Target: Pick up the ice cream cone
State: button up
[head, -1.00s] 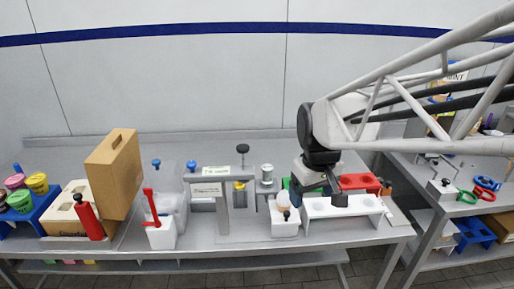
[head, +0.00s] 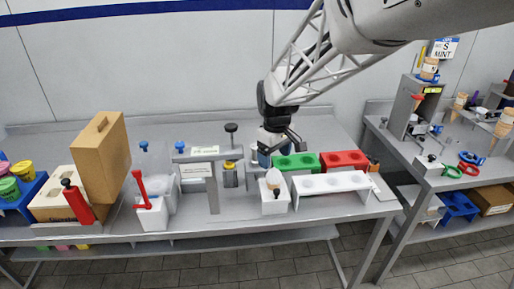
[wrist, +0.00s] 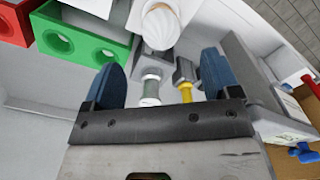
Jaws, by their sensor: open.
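The ice cream cone (head: 273,179) appears as a pale, rounded top in a small white holder (head: 274,203) near the front of the table. In the wrist view, its whitish swirled top (wrist: 160,26) is at the upper middle, beyond the fingertips. Its lower part is hidden. My gripper (head: 280,147) is behind and above the holder in the head view. In the wrist view, my gripper (wrist: 162,80) has its two blue fingertips wide apart with nothing held between them. The cone top is apart from both fingers.
Green (head: 297,162) and red (head: 344,160) racks and a white rack (head: 328,183) with holes stand right of the holder. A grey stand (head: 212,182) is to its left. In the wrist view, a yellow-handled part (wrist: 187,92) and a pale cylinder (wrist: 151,87) lie below the cone top.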

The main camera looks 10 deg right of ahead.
aim_at(274, 176)
jog(key=shift+f, duration=1.3)
jog(key=shift+s+f, duration=0.1)
jog(key=shift+f, duration=2.5)
jog(key=c, duration=0.8)
